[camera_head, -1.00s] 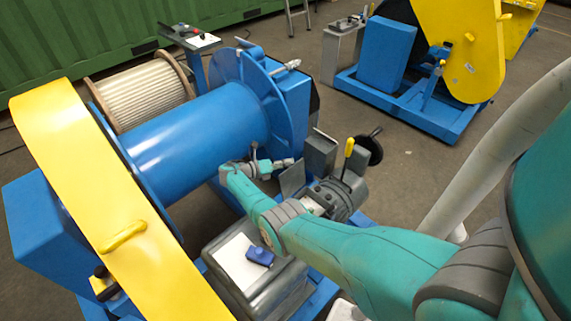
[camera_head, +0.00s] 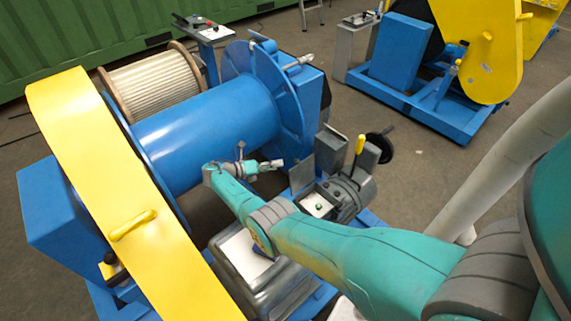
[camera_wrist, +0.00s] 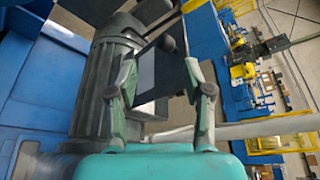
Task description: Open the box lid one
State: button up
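A small grey control box (camera_head: 333,207) sits beside the lever with the yellow handle. Its inside shows a pale panel with a green button (camera_head: 319,206). A grey plate that looks like its lid (camera_head: 302,172) stands raised at the box's left-back side. My gripper (camera_head: 277,164) is just left of this plate and appears apart from it. In the wrist view, my gripper (camera_wrist: 160,82) has its two fingers spread, with nothing held between them. A dark flat panel shows beyond the fingers, but I cannot tell if it is the lid.
A blue drum (camera_head: 210,130) lies behind my gripper. The yellow-handled lever (camera_head: 359,147) and a black handwheel (camera_head: 379,146) stand to the right. A grey case with a white top (camera_head: 240,257) is below my arm. Open floor lies further right.

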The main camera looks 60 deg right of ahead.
jog(key=shift+v, duration=1.2)
jog(key=shift+w+d+r, duration=0.1)
jog(key=shift+r, duration=0.05)
